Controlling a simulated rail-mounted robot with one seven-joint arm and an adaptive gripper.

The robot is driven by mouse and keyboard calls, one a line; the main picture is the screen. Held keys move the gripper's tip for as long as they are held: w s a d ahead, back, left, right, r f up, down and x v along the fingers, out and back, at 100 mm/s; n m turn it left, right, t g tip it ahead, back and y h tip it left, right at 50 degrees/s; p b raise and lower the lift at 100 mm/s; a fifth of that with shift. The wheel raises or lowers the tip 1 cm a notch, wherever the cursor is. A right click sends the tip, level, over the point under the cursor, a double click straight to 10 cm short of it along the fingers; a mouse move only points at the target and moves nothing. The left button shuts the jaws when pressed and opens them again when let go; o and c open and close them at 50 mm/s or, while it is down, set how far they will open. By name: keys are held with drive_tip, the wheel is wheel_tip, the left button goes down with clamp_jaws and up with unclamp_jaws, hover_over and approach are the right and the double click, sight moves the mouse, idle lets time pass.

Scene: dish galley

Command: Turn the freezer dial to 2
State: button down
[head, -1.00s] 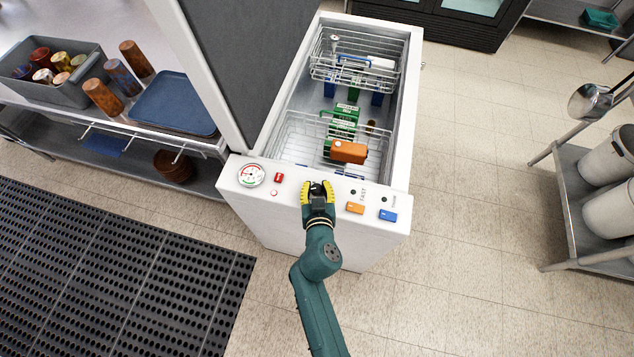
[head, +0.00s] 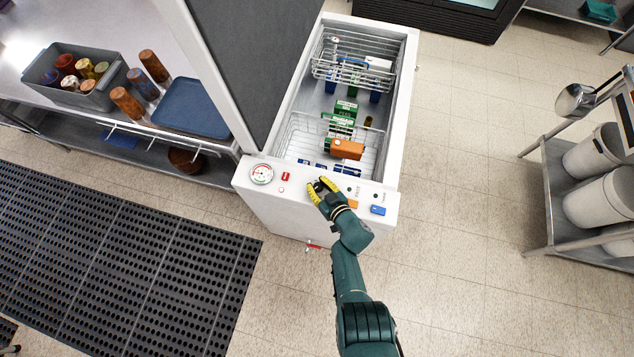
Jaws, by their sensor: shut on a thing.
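The white chest freezer (head: 270,207) stands open, its control panel along the near edge. My gripper (head: 320,190), with yellow fingers, is at the middle of the panel. It is shut on the freezer dial, of which only a small dark part (head: 319,186) shows between the fingers. The dial's numbers and pointer cannot be read here. A round gauge (head: 262,173) with a red and green scale is on the left of the panel. A red switch (head: 285,176) sits between the gauge and my gripper.
Right of my gripper are an orange switch (head: 353,204), partly hidden, and a blue switch (head: 378,210). The raised lid (head: 245,65) stands at the left. Wire baskets (head: 290,140) hold boxes. A small red item (head: 313,246) shows low by the freezer front.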

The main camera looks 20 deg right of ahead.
drive_tip(key=shift+s+n+y+b, duration=0.1)
drive_tip(key=shift+n+y+b, duration=0.3)
drive_tip(key=shift+n+y, duration=0.35)
drive_tip(key=c, duration=0.7)
unclamp_jaws()
drive_tip(key=shift+s+f, duration=0.15)
drive_tip(key=shift+s, duration=0.05)
drive_tip(key=shift+w, duration=0.1)
drive_tip(key=shift+s+d+r, duration=0.2)
drive_tip(key=shift+s+r, duration=0.05)
drive_tip(key=shift+s, duration=0.35)
drive_tip(key=v, duration=1)
drive_tip(key=shift+s+r, duration=0.25)
drive_tip(key=shift+r, duration=0.1)
drive_tip(key=shift+d, duration=0.1)
